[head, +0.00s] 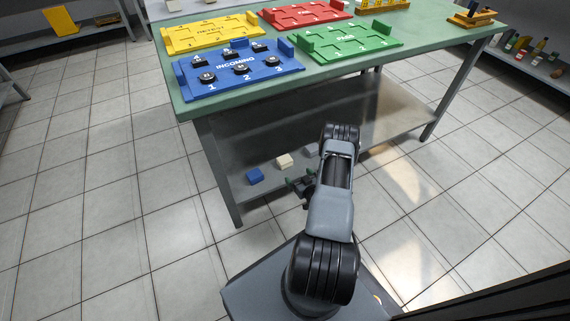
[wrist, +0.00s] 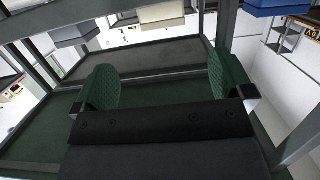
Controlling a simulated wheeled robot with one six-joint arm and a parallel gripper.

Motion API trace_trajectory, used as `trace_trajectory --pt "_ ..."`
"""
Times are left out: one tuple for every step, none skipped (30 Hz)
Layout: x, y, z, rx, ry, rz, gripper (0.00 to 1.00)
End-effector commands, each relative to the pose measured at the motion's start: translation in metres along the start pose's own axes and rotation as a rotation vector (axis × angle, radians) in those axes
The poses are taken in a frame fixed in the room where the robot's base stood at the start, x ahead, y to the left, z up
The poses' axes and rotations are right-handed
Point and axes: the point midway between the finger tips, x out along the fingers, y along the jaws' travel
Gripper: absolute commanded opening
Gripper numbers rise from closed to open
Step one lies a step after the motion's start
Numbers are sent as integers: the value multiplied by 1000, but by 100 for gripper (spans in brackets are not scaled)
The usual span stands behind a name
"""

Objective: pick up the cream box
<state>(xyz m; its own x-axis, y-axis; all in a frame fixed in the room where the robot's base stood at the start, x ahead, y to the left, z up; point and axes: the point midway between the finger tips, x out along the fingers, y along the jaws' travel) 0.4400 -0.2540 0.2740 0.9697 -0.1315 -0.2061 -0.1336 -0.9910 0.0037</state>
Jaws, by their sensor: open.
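The cream box (head: 284,160) sits on the lower shelf of the green-topped table, between a blue box and a grey box. In the wrist view the cream box (wrist: 162,14) shows at the top middle, cut by the frame edge. My gripper (head: 299,179) is by the front of the shelf, just right of and nearer than the cream box. In the wrist view my gripper (wrist: 165,82) has its two green fingers spread wide with nothing between them. The cream box lies beyond the fingertips, apart from them.
The blue box (head: 254,176) stands left of the cream box, and the grey box (head: 311,151) stands right, partly behind my arm. The tabletop (head: 420,55) overhangs the shelf, with a table leg (head: 220,175) at the left. Colored trays, including a blue one (head: 238,73), lie on top.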

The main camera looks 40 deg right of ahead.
Motion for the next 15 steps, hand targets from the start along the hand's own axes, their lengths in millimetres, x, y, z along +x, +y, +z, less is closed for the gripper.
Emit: trace_trajectory --pt "7 0 4 -1 8 -2 99" --pt "11 -1 4 0 10 -1 99" --pt "19 -1 5 1 12 -2 99" --pt "25 -2 5 1 13 -3 99" --pt "30 -1 5 1 13 -2 99" --pt "38 -1 5 1 12 -2 99" --pt "43 -1 5 1 11 -3 99" --pt "48 -1 5 1 12 -1 99" --pt "54 -1 4 2 11 -1 99" --pt "58 -1 5 3 10 -1 99" --pt "62 -1 4 2 11 -1 99" --pt "66 -1 4 2 10 -1 99" --pt "69 -1 4 2 9 0 99" --pt "72 -1 4 3 9 0 99" --pt "74 -1 3 3 9 0 99"
